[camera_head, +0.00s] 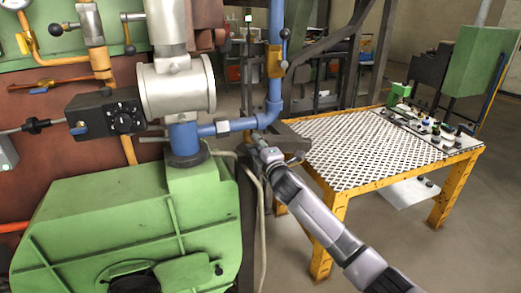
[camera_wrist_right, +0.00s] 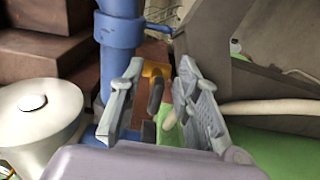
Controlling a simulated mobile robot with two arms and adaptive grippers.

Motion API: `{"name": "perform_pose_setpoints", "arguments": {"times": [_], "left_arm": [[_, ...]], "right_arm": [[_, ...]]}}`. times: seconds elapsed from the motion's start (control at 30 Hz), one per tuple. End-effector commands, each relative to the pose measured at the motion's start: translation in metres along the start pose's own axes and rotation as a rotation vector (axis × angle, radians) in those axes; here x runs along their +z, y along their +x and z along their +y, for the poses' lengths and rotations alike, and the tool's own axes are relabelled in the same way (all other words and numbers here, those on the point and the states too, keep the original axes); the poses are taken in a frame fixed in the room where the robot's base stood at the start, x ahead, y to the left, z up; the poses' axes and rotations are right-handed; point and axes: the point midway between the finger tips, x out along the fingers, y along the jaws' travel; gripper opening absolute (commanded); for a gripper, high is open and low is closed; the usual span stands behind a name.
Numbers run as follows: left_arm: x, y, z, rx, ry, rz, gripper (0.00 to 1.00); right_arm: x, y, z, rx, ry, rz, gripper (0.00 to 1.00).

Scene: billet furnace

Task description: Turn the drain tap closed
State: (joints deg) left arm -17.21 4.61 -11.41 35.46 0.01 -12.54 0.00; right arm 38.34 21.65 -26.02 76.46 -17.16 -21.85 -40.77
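My right gripper (camera_head: 261,143) is beside the lower bend of the blue pipe (camera_head: 274,88), right of the silver cylinder. In the right wrist view my right gripper (camera_wrist_right: 160,72) is open, its two grey fingers apart. A dark lever (camera_wrist_right: 155,96) shows between the fingers, in front of a small orange-yellow part (camera_wrist_right: 158,69); I cannot tell if this is the drain tap or if a finger touches it. In the head view the gripper hides this spot. Higher on the blue pipe is a yellow valve (camera_head: 274,61) with a dark-knobbed lever. My left gripper is not in view.
A yellow-framed table (camera_head: 375,148) with a perforated top stands to the right of the arm. A green machine housing (camera_head: 125,215) fills the lower left. A grey beam (camera_wrist_right: 215,38) rises close to the gripper's right finger. Open floor lies at the lower right.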

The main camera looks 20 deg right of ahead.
Motion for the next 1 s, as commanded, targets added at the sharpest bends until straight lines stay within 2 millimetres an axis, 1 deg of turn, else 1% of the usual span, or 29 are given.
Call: {"name": "perform_pose_setpoints", "arguments": {"times": [0.17,0.27,0.5,0.7,0.83,1.0], "left_arm": [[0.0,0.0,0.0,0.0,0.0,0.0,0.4],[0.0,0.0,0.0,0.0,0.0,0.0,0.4],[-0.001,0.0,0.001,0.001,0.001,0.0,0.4],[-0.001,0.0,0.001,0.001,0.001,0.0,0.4],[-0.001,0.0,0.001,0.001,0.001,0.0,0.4],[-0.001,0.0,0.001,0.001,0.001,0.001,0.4]], "right_arm": [[0.001,-0.014,-0.001,-0.001,-0.001,0.0,0.3],[0.0,-0.029,-0.001,0.0,-0.001,0.001,0.3],[0.0,-0.075,-0.002,-0.002,0.0,0.001,0.3],[0.0,-0.105,-0.002,-0.002,0.0,0.001,0.3],[0.001,-0.115,-0.001,-0.002,-0.001,-0.001,0.3],[0.001,-0.119,-0.001,-0.001,0.0,-0.001,0.3]]}}
